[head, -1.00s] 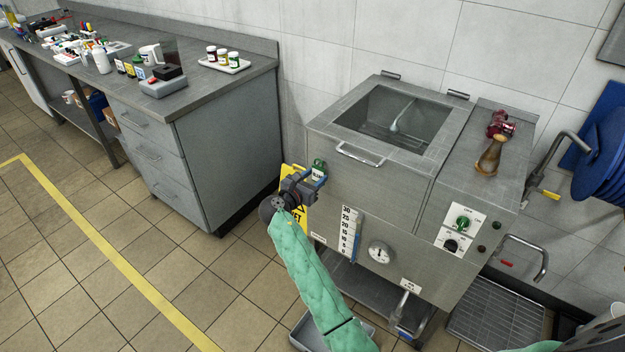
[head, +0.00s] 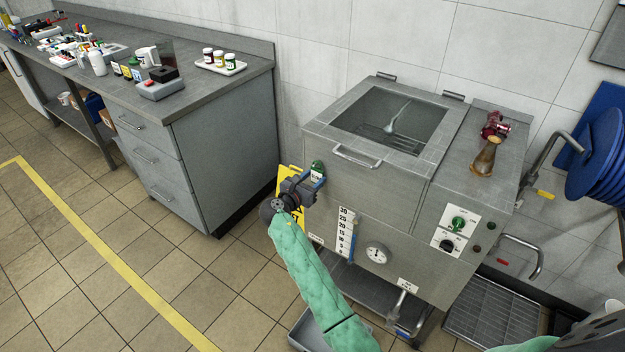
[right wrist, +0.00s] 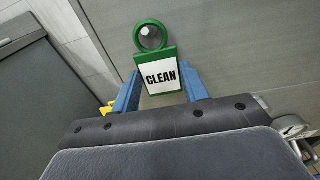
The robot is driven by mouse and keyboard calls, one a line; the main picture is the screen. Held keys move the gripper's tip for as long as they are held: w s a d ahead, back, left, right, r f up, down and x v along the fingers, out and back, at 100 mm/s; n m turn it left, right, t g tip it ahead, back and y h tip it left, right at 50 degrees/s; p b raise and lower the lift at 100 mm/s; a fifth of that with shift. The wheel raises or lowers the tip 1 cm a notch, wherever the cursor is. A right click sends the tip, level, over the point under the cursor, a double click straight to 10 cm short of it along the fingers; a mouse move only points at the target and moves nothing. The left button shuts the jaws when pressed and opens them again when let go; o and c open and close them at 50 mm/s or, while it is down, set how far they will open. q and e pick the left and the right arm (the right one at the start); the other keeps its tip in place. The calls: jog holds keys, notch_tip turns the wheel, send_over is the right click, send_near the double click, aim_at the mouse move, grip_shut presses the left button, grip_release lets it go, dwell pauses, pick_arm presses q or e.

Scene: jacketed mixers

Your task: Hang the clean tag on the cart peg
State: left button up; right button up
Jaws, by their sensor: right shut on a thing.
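The clean tag has a green ring at its top and a white plate reading CLEAN. In the right wrist view the tag (right wrist: 160,75) stands upright between the blue fingers of my right gripper (right wrist: 160,92). My right gripper (head: 316,181) is shut on it. In the head view the tag (head: 317,172) is at the front left edge of the steel mixer (head: 400,215). A small round grey peg end (right wrist: 148,33) shows inside the ring; I cannot tell whether it passes through the ring or lies behind it. My left gripper is not in view.
A yellow sign (head: 288,190) stands behind my right gripper, beside the mixer. A grey counter (head: 225,140) with bottles stands to the left. The mixer's front carries a level scale (head: 345,232), a dial (head: 377,254) and a drain valve. Tiled floor is free at the left.

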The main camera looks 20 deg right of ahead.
jog(key=o, duration=1.1)
